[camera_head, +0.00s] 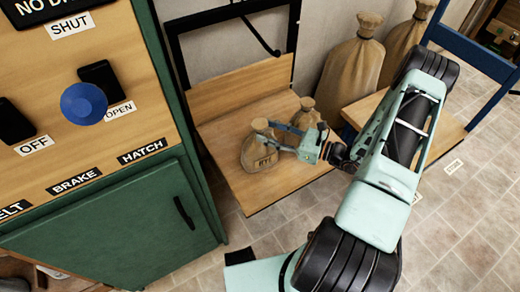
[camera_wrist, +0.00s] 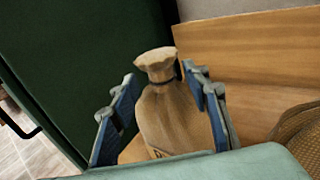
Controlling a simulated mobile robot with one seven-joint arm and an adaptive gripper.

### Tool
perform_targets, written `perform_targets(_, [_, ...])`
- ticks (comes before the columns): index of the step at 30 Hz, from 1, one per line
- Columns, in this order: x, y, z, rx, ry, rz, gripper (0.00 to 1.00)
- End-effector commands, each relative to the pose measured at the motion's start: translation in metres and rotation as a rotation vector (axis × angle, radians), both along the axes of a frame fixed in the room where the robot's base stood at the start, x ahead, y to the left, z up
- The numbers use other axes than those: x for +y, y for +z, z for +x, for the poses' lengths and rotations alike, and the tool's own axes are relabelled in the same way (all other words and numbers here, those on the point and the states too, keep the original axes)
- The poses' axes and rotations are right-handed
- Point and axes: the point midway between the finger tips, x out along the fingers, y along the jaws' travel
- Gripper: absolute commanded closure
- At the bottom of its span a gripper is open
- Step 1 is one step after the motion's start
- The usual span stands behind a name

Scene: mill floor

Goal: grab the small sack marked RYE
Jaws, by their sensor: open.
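The small sack marked RYE (camera_head: 262,153) stands upright on a low wooden platform (camera_head: 240,190). It is tan cloth with a tied neck, and its dark lettering faces the head camera. In the wrist view the sack (camera_wrist: 170,115) stands between the two blue fingers of my gripper (camera_wrist: 165,115), with a gap visible at the upper part of each side. My gripper (camera_head: 285,138) is open at the sack's right side in the head view. The sack's lower part is hidden in the wrist view by my own gripper body.
A second small sack (camera_head: 305,114) stands close behind, right of my gripper. Large sacks (camera_head: 352,75) lean at the wall. A green cabinet (camera_head: 130,225) with a wooden control panel (camera_head: 60,130) and blue knob (camera_head: 84,103) stands left. Tiled floor lies in front.

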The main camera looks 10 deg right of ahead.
Motion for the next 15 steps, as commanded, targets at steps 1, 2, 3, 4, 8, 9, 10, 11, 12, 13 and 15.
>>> perform_targets(1, [0.007, -0.003, 0.006, -0.001, 0.003, 0.0, 0.57])
perform_targets(2, [0.011, -0.004, 0.009, -0.001, 0.004, 0.0, 0.57])
perform_targets(3, [0.015, -0.004, 0.013, -0.001, 0.003, -0.001, 0.57])
perform_targets(4, [0.018, -0.004, 0.015, -0.001, 0.002, -0.001, 0.57])
perform_targets(8, [0.026, -0.003, 0.022, 0.0, 0.001, -0.001, 0.57])
perform_targets(9, [0.026, -0.003, 0.023, 0.0, 0.0, -0.001, 0.57])
perform_targets(10, [0.026, -0.003, 0.023, 0.0, 0.0, -0.001, 0.57])
perform_targets(11, [0.026, -0.003, 0.023, 0.001, 0.0, -0.001, 0.57])
perform_targets(12, [0.026, -0.003, 0.023, 0.001, 0.0, -0.001, 0.57])
perform_targets(13, [0.026, -0.003, 0.023, 0.001, 0.0, -0.001, 0.57])
perform_targets(15, [0.026, -0.003, 0.023, 0.001, 0.0, -0.001, 0.57])
